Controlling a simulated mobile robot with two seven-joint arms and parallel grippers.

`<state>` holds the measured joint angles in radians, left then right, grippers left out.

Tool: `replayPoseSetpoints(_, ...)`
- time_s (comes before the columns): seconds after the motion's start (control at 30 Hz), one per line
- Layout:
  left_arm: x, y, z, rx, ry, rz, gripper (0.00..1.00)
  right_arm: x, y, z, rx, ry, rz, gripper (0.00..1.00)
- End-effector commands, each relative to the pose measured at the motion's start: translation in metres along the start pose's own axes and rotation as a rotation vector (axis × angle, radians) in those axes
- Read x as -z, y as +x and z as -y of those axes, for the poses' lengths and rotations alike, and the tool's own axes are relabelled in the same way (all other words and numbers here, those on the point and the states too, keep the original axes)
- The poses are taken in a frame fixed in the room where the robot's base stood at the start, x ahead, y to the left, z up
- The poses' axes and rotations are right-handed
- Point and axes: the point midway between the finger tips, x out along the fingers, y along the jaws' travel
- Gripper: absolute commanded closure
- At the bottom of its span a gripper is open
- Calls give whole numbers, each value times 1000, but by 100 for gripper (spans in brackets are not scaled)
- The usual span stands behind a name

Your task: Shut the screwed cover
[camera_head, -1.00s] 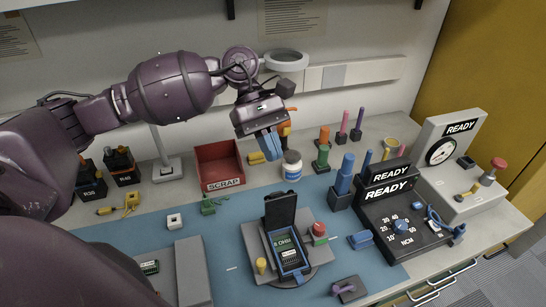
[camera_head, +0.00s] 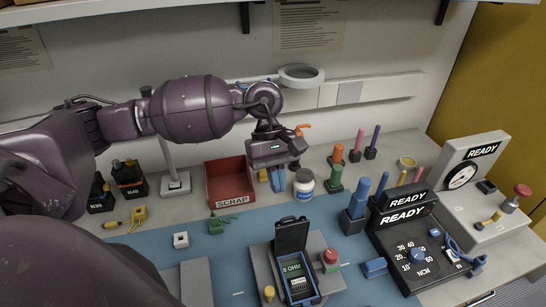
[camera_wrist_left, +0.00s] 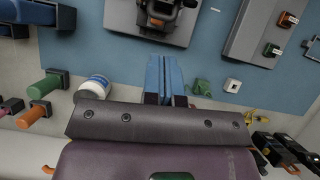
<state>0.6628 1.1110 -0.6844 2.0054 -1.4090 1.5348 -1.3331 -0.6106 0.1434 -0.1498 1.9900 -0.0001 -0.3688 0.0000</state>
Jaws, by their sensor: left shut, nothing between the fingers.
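A handheld radio (camera_head: 298,277) with a blue frame and a small screen lies in a grey fixture (camera_head: 325,282) on the blue mat. Its black cover (camera_head: 292,236) is hinged up at the far end and stands open, roughly upright. My left gripper (camera_head: 278,182) hangs behind the fixture, between the red scrap bin and the white jar, apart from the cover. Its blue fingers are closed together and empty. In the left wrist view the shut fingers (camera_wrist_left: 165,75) point toward the dark fixture (camera_wrist_left: 155,20), which is cut off at the top edge. My right gripper does not show.
Beside the gripper are the red scrap bin (camera_head: 230,182) and the white jar (camera_head: 304,185). A red button (camera_head: 330,256) and a yellow knob (camera_head: 269,293) flank the radio. Blue bits (camera_head: 357,205) and the black torque unit (camera_head: 420,250) stand right.

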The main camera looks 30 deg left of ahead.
Motion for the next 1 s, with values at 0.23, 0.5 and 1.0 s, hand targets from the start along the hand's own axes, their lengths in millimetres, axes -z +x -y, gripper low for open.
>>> replayPoseSetpoints(0.23,-12,32,0,0,1,1,100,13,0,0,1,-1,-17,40)
replayPoseSetpoints(0.5,-18,45,0,0,-1,0,100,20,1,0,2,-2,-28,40)
replayPoseSetpoints(1.0,-17,45,-2,-1,0,-15,100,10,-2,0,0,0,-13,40)
